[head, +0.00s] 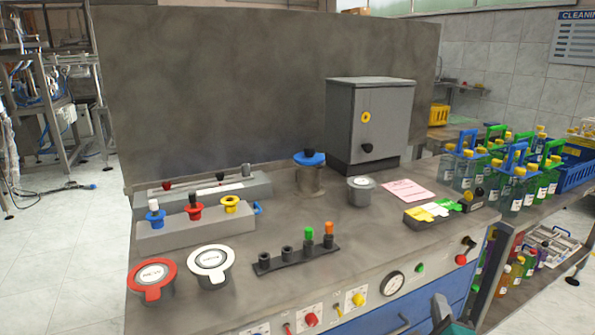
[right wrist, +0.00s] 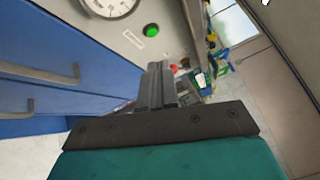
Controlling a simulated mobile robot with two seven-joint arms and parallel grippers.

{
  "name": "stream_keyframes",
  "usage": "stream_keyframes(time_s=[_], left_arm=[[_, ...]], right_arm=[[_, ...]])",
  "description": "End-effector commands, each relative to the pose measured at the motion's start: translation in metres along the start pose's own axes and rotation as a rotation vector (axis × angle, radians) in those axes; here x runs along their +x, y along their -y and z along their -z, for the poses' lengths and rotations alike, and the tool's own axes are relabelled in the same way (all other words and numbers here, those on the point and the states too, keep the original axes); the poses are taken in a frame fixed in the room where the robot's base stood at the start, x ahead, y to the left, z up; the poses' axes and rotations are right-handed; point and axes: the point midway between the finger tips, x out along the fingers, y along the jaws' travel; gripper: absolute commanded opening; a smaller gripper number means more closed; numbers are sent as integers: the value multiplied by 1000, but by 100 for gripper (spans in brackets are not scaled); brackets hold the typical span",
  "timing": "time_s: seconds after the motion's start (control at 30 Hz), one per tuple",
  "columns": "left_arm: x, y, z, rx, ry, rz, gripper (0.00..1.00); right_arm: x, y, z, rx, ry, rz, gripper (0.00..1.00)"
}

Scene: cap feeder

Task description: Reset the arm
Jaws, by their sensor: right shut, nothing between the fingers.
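My right gripper (head: 441,306) shows at the bottom edge of the head view, low in front of the workbench (head: 330,240) and its blue drawers. In the right wrist view its fingers (right wrist: 159,75) are together with nothing between them. They point past the bench's front panel (right wrist: 160,20). Most of my right arm is out of the head view. My left gripper is not in view.
The front panel carries a gauge (head: 393,283), a green button (head: 420,268) and a red button (head: 461,259). A drawer handle (head: 397,327) sticks out near the gripper. A bottle rack (head: 515,200) stands right of the bench.

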Motion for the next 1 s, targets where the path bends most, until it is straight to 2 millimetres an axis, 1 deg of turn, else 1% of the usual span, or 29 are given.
stream_keyframes(time_s=[0.03, 0.07, 0.1, 0.17, 0.2, 0.23, 0.27, 0.3, 0.4, 0.5, 0.6, 0.7, 1.0], left_arm=[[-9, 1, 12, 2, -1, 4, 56], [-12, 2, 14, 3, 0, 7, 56], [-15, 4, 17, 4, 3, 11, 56], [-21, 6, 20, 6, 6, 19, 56], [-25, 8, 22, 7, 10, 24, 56], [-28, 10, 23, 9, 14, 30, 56], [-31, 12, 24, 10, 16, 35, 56], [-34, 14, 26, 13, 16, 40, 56], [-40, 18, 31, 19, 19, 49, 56], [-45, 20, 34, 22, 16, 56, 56], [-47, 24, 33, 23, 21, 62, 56], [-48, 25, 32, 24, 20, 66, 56], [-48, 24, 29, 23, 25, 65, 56]], right_arm=[[-18, 1, -15, -170, 61, -48, 0], [-29, -2, -22, -282, 103, -74, 0], [-46, -8, -32, -437, 163, -110, 0], [-72, -19, -45, -666, 257, -160, 0], [-90, -25, -52, -817, 322, -190, 0], [-104, -30, -57, -928, 372, -211, 0], [-118, -34, -60, -1038, 422, -230, 0], [-137, -40, -64, -1177, 489, -251, 0], [-180, -49, -68, -1485, 642, -289, 0], [-213, -53, -68, -1716, 765, -307, 0], [-233, -55, -66, -1862, 843, -311, 0], [-242, -56, -64, -1931, 879, -311, 0], [-243, -57, -63, -1944, 885, -311, 0]])
